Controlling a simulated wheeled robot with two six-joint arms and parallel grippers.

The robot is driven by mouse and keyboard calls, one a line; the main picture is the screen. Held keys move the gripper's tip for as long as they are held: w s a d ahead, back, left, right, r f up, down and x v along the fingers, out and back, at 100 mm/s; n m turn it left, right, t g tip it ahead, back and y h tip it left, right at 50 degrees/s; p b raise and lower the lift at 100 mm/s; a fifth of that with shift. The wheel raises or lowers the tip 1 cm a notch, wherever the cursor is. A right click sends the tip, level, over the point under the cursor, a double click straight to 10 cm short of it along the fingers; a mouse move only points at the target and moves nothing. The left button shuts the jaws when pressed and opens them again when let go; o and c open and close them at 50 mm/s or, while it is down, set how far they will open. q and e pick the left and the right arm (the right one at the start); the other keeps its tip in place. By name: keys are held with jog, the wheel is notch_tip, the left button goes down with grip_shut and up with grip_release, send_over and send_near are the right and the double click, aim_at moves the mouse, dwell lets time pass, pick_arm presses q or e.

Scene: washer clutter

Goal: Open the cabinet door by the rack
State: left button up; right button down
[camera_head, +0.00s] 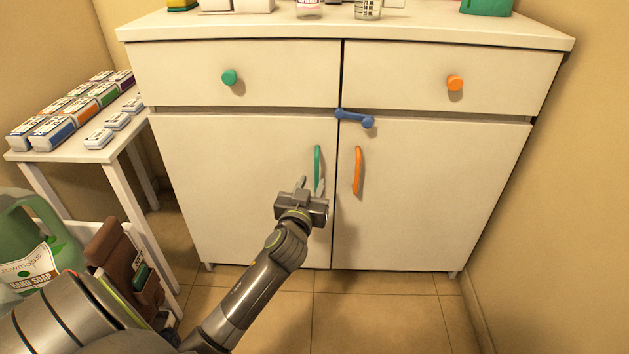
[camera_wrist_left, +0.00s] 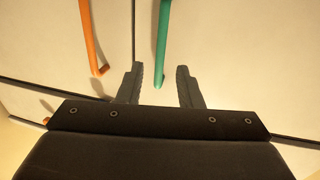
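The white cabinet has a left door (camera_head: 230,180) with a green bar handle (camera_head: 317,165) and a right door (camera_head: 440,190) with an orange bar handle (camera_head: 357,170). Both doors look shut. My left gripper (camera_head: 311,184) is open at the lower end of the green handle. In the left wrist view the green handle (camera_wrist_left: 162,45) ends between the two spread fingertips (camera_wrist_left: 158,72), with a gap on each side. The orange handle (camera_wrist_left: 90,40) is outside the fingers there. My right gripper is in neither view.
A blue latch-like piece (camera_head: 355,118) sits at the top of the doors' seam. Two shut drawers have green (camera_head: 230,77) and orange (camera_head: 455,83) knobs. A white rack (camera_head: 105,152) with several boxes stands left. A green soap jug (camera_head: 35,245) is at lower left.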

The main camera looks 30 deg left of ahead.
aim_at(316, 173)
pick_arm(q)
jog(key=shift+b+x, duration=0.3)
jog(key=shift+x, duration=1.5)
jog(key=shift+c, duration=0.4)
grip_shut()
